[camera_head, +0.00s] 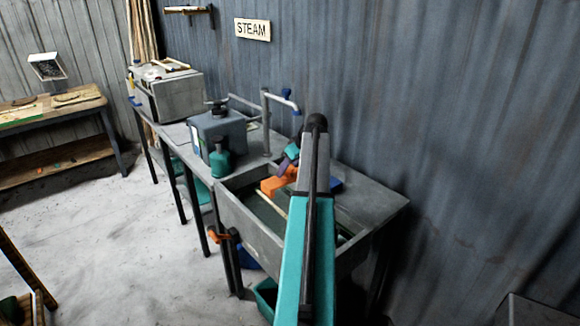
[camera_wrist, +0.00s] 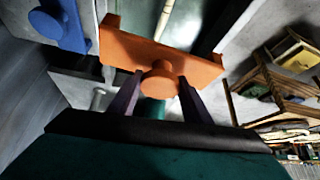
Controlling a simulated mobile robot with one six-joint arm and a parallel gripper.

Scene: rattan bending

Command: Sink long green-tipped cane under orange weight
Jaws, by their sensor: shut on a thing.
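My gripper (camera_wrist: 158,92) is shut on the round knob of the orange weight (camera_wrist: 130,48), with one dark purple finger on each side. In the head view the orange weight (camera_head: 270,186) is at the far end of the grey sink trough (camera_head: 247,232), partly hidden by my arm. A pale cane (camera_wrist: 167,18) runs out from behind the weight in the wrist view. Part of a pale cane (camera_head: 273,206) also shows in the trough in the head view. I see no green tip, and I cannot tell whether the weight touches the cane.
A blue block (camera_wrist: 62,28) lies beside the trough, left of the weight in the wrist view. A tap pipe (camera_head: 266,120) rises behind the trough. A teal bottle (camera_head: 220,160) and a grey boiler (camera_head: 215,130) stand on the bench to the left. The floor (camera_head: 130,240) in front is mostly clear.

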